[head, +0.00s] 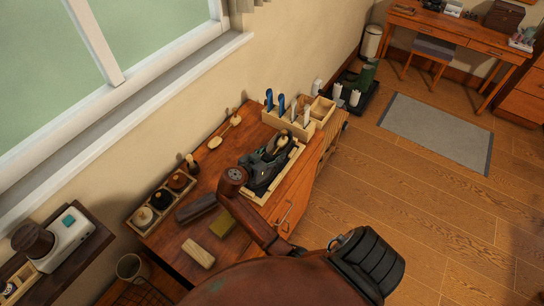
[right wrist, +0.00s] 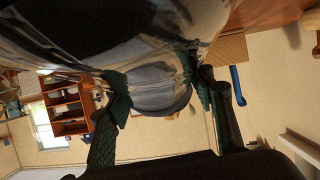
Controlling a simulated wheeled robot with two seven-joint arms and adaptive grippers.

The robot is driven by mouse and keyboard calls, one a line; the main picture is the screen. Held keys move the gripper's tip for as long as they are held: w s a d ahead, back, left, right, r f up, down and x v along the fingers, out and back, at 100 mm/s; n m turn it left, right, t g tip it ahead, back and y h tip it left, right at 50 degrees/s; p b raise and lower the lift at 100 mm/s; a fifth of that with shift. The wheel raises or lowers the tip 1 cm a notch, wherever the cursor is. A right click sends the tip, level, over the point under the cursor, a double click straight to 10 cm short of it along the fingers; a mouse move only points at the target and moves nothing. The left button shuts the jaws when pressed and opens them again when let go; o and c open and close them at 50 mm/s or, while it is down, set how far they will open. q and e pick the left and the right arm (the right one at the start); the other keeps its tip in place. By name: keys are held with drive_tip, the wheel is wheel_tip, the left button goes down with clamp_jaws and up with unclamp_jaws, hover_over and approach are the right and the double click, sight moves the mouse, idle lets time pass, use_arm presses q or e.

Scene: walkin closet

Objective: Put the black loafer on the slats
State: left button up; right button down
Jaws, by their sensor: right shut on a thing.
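The black loafer (right wrist: 155,72) fills the upper middle of the right wrist view, glossy and very close. My right gripper (right wrist: 155,95) is shut on it, with a green-padded finger on each side. In the head view my right gripper (head: 262,172) is over the light wooden slatted rack (head: 291,168) on the desk. The gripper and the dark load hide most of the slats. I cannot tell whether the loafer touches them. My left gripper is not in view.
A wooden box (head: 292,121) with blue- and white-handled brushes stands just behind the rack. A tray of round tins (head: 160,199), dark and olive blocks and a pale brush (head: 198,253) lie to the left. The floor at the right is open around a grey rug (head: 437,130).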

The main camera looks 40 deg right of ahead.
drive_tip(key=w+a+r+n+t+y, duration=0.1)
drive_tip(key=a+r+n+t, duration=0.15)
drive_tip(key=r, duration=0.35)
drive_tip(key=w+a+r+n+t+y, duration=0.1)
drive_tip(key=w+a+r+n+t, duration=0.15)
drive_tip(key=r, duration=0.35)
drive_tip(key=s+a+n+t+y, duration=0.2)
drive_tip(key=a+n+y, duration=0.3)
drive_tip(key=a, duration=0.5)
drive_tip(key=s+a+n+t+y, duration=0.3)
drive_tip(key=a+n+y, duration=0.2)
drive_tip(key=a, duration=0.5)
drive_tip(key=shift+s+a+y, duration=0.2)
drive_tip(key=shift+a+y, duration=0.2)
drive_tip(key=shift+y, duration=0.1)
drive_tip(key=shift+f, duration=0.1)
drive_tip(key=shift+d, duration=0.1)
